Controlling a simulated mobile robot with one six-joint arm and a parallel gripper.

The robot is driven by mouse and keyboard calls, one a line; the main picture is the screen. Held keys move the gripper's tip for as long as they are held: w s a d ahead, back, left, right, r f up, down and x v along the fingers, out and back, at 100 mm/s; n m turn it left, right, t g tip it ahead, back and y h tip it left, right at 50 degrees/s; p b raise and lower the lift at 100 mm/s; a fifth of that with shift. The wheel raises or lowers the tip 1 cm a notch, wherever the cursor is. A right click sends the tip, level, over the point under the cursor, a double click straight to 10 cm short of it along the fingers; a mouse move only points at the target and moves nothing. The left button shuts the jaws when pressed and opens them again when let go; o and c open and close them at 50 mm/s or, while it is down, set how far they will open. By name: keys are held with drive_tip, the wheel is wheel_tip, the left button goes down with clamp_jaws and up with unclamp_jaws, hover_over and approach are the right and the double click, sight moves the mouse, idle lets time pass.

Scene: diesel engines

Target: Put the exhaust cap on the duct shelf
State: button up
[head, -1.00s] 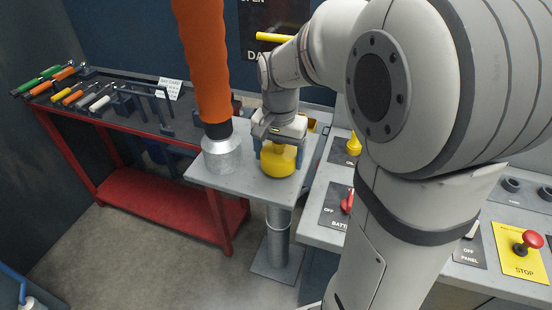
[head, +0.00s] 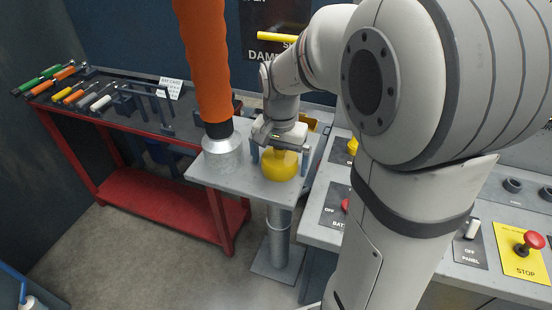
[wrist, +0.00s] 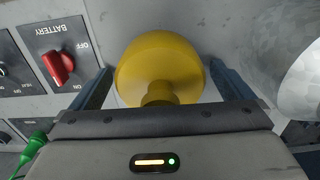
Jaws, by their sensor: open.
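The yellow exhaust cap (head: 280,165) stands on the grey duct shelf (head: 235,183), to the right of the metal nozzle. In the wrist view the cap (wrist: 160,68) shows a round body with a narrower knob toward my gripper. My gripper (head: 279,156) is above the cap, pointing down. In the wrist view its two fingers (wrist: 160,88) are spread on either side of the cap, with a visible gap on each side. The cap's underside is hidden.
An orange duct (head: 203,65) ends in a metal nozzle (head: 222,152) on the shelf, close left of the cap. A control panel with a red battery switch (wrist: 60,67) lies to the right of the shelf. A red tool bench (head: 110,112) stands at left.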

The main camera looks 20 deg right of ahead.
wheel_tip(320, 180, up, 12)
drive_tip(key=shift+f, duration=0.1)
drive_tip(key=shift+s, duration=0.3)
drive_tip(key=s+f+n+t, duration=0.2)
drive_tip(key=s+f+n, duration=0.5)
drive_tip(key=s, duration=0.6)
drive_tip(key=shift+s+a+f+t, duration=0.2)
drive_tip(key=shift+a+f+t, duration=0.2)
drive_tip(key=shift+f, duration=0.4)
